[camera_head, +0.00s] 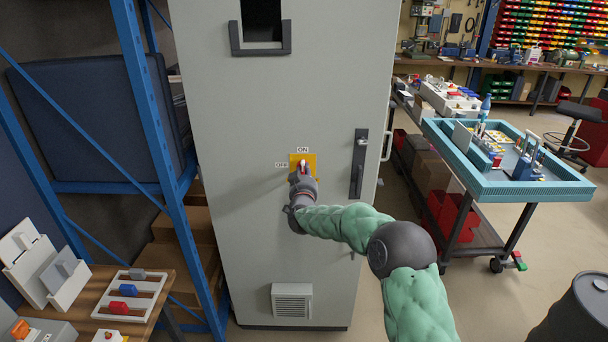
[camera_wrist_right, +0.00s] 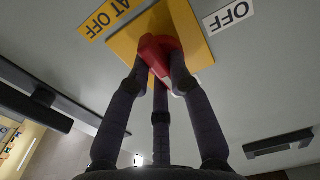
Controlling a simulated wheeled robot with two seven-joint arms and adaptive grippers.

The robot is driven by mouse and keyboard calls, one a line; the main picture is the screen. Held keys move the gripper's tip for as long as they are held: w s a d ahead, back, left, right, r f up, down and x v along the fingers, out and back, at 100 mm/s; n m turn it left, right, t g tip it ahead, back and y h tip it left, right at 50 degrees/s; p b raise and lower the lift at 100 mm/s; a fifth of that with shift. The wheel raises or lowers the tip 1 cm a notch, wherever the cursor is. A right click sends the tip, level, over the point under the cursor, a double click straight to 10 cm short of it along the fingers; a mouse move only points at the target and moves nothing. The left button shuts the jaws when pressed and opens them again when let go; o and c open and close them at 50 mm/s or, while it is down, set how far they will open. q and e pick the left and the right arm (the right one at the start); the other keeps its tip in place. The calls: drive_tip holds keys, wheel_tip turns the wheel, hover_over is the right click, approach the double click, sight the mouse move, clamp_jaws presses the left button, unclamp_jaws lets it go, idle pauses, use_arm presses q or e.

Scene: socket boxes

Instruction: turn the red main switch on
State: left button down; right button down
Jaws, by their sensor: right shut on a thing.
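The red main switch (camera_head: 302,169) sits on a yellow plate (camera_head: 311,159) on the front of a tall grey cabinet (camera_head: 240,195). An ON label (camera_head: 303,149) is above the plate and an OFF label (camera_head: 281,165) is to its left. My right gripper (camera_head: 301,177) is at the switch. In the right wrist view its dark fingers (camera_wrist_right: 158,85) are closed around the red handle (camera_wrist_right: 158,48), partly hiding it. The handle's pale mark appears to point roughly towards the ON side. My left gripper is not in view.
A dark door handle (camera_head: 359,163) stands to the right of the switch, and a vent (camera_head: 291,301) is low on the cabinet. A blue rack (camera_head: 150,100) is close on the left. A light-blue tray table (camera_head: 480,185) stands at the right.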

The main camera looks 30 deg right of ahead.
drive_tip(key=shift+f, duration=0.1)
drive_tip(key=c, duration=1.1)
unclamp_jaws()
drive_tip(key=v, duration=1.2)
